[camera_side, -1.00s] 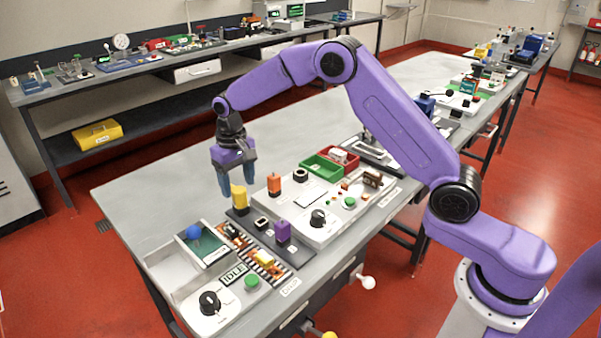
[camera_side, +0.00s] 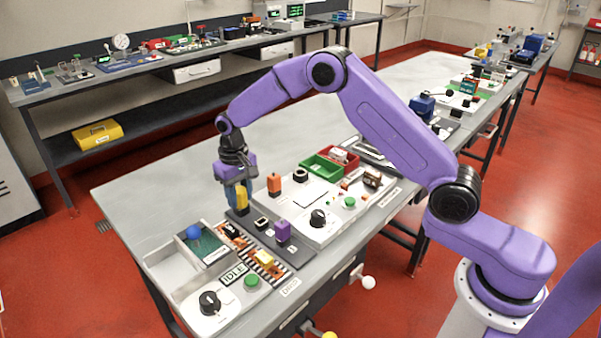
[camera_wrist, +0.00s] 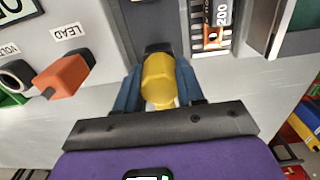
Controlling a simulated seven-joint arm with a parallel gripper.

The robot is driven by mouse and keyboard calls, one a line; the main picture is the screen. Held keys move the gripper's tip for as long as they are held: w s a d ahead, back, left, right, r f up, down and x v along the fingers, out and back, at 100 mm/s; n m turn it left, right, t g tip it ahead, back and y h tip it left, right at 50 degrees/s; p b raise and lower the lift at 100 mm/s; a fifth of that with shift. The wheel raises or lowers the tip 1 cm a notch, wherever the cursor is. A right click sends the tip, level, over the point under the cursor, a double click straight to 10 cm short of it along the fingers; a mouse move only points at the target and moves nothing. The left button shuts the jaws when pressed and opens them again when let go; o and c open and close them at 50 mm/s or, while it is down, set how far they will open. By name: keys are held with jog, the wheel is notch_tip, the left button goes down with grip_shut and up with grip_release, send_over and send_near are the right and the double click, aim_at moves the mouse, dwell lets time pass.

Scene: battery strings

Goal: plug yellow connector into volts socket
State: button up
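The yellow connector (camera_side: 241,197) stands upright at the far end of the dark strip. In the wrist view the yellow connector (camera_wrist: 158,78) sits between the two blue fingers of my gripper (camera_wrist: 159,85), which press close on both sides; my gripper (camera_side: 238,195) looks shut on it. The connector's lower end meets a dark seat on the strip. The volts socket, a dark ring (camera_wrist: 16,76) beside the VOLTS label, is at the left edge of the wrist view, partly cut off. In the side view the volts socket (camera_side: 300,175) is on the light panel, right of the orange connector.
The orange connector (camera_side: 274,183), labelled LEAD in the wrist view (camera_wrist: 64,75), stands between my gripper and the volts socket. A purple connector (camera_side: 282,230) and another socket (camera_side: 262,223) are on the dark strip (camera_side: 298,252). Red and green bins (camera_side: 322,165) stand behind the panel.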

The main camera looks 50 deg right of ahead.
jog(key=shift+r, duration=1.9)
dwell(0.5)
jog(key=shift+r, duration=2.45)
jog(key=s+d+r+m, duration=0.1)
jog(key=d, duration=0.8)
jog(key=s+d+r+m, duration=0.1)
jog(key=d, duration=0.9)
jog(key=shift+s+d, duration=0.25)
jog(key=shift+r, duration=0.1)
jog(key=shift+f, duration=2.9)
jog(key=shift+f, duration=0.6)
